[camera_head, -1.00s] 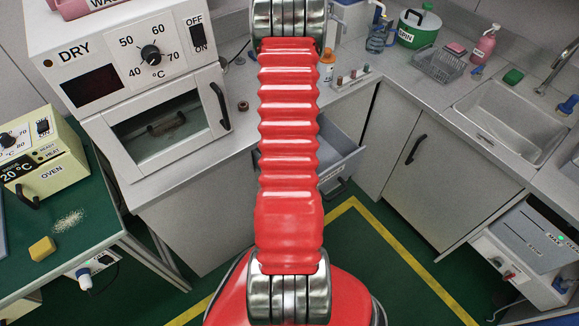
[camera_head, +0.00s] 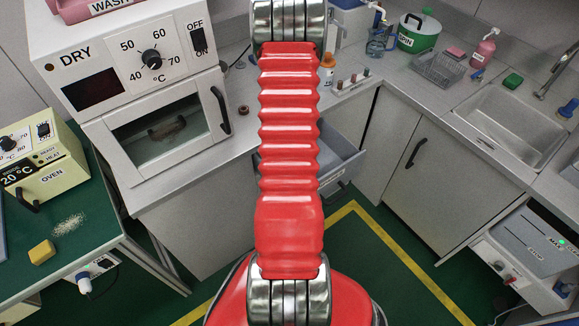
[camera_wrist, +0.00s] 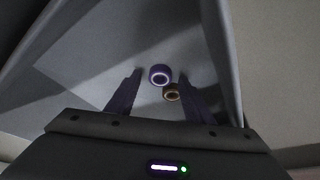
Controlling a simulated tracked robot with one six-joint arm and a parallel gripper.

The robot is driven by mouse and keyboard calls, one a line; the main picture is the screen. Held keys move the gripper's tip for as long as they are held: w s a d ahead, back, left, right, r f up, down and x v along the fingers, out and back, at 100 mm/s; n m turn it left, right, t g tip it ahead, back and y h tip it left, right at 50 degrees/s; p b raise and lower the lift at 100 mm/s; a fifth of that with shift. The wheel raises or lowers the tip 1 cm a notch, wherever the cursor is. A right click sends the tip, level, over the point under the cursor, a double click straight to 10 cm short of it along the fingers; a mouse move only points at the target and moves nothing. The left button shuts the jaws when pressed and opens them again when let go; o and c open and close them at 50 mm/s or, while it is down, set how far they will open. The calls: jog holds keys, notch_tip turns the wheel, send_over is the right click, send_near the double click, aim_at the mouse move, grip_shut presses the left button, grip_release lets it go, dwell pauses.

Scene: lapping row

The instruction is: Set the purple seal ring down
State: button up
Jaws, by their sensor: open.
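The purple seal ring (camera_wrist: 160,69) shows in the wrist view near the fingertips, inside a grey, steep-walled space that looks like the open drawer. A smaller brown-gold ring (camera_wrist: 171,93) lies close beside it, nearer to my gripper and a little to the right. My gripper (camera_wrist: 159,70) is open, with a dark finger on each side. The purple ring lies in the gap between the fingertips, with space visible on both sides. I cannot tell how far below the fingertips it is. In the head view my red arm hides the gripper and both rings.
An open grey drawer (camera_head: 340,165) sticks out below the counter, partly behind my arm. The dryer (camera_head: 160,125) stands left of it. A small brown ring (camera_head: 243,110) lies on the counter beside the dryer. A sink (camera_head: 510,130) is at the right; the floor between is clear.

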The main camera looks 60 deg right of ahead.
jog(key=v, duration=1.2)
dwell(0.3)
dwell(0.8)
jog(key=w+a+r+n+t+y, duration=0.25)
jog(key=w+a+r+n, duration=0.35)
jog(key=w+a+r, duration=1.05)
jog(key=s+a+r+n+y, duration=0.1)
jog(key=s+a+r+n, duration=0.2)
jog(key=a+r, duration=0.4)
jog(key=s+a+r+n+t, duration=0.1)
jog(key=s+a+r+n, duration=0.2)
jog(key=a, duration=1.2)
notch_tip(320, 180, up, 4)
jog(key=shift+s+f+n+y, duration=0.1)
jog(key=shift+s+n+y, duration=0.3)
jog(key=shift+s, duration=0.65)
jog(key=shift+c, duration=0.2)
